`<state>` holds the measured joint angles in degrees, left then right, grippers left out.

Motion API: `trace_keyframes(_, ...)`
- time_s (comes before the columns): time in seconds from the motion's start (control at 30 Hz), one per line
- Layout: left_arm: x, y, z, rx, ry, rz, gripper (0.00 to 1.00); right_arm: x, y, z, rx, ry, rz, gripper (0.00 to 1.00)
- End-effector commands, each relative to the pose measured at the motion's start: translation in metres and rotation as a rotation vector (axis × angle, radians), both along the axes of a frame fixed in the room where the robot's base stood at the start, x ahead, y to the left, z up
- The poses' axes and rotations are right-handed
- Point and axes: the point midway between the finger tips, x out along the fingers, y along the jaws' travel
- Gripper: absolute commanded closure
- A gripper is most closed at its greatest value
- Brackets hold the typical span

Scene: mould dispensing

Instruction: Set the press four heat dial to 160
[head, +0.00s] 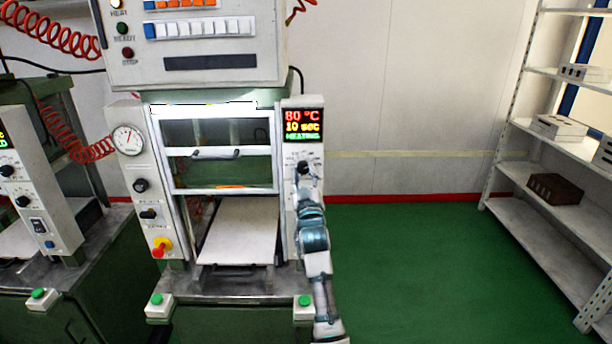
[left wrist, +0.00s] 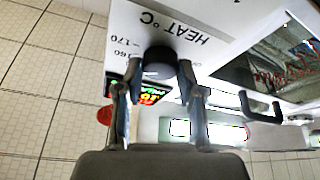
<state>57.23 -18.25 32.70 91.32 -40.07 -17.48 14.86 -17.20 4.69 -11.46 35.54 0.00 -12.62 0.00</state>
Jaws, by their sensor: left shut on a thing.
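The press's heat dial (left wrist: 159,57) is a dark round knob under the printed label "HEAT °C". Marks reading 160 and 170 show beside it in the left wrist view; where the dial points I cannot tell. My left gripper (left wrist: 160,68) has one finger on each side of the dial and is shut on it. In the head view my left gripper (head: 304,174) is at the right-hand panel, just below the display (head: 303,125), and covers most of the dial. The display reads 80 °C, 10 sec and a green line like "HEATING". My right gripper is not in view.
The press window with its handle (head: 215,153) and a pale plate (head: 240,232) lie left of the panel. A gauge (head: 127,139) and a red-yellow stop button (head: 161,247) are on the left panel. Shelves (head: 560,210) stand at the right; the green floor between is clear.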

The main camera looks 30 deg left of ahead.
Motion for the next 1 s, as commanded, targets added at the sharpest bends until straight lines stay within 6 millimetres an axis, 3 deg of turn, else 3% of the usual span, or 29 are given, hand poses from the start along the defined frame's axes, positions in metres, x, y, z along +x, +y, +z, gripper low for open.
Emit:
trace_keyframes(0.27,0.001,-0.001,0.001,0.001,-0.002,-0.003,0.97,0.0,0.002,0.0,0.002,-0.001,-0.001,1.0)
trace_keyframes(0.3,0.001,-0.001,0.001,0.001,-0.002,-0.003,0.52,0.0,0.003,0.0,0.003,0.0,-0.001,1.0)
trace_keyframes(0.37,0.001,-0.001,0.001,0.001,-0.002,-0.003,0.37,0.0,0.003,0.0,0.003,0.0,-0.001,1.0)
trace_keyframes(0.77,-0.005,-0.005,-0.002,0.001,0.0,-0.002,0.36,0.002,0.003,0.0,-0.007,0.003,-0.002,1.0)
trace_keyframes(1.0,-0.039,-0.033,-0.02,0.002,0.001,-0.003,0.36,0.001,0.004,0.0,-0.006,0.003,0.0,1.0)
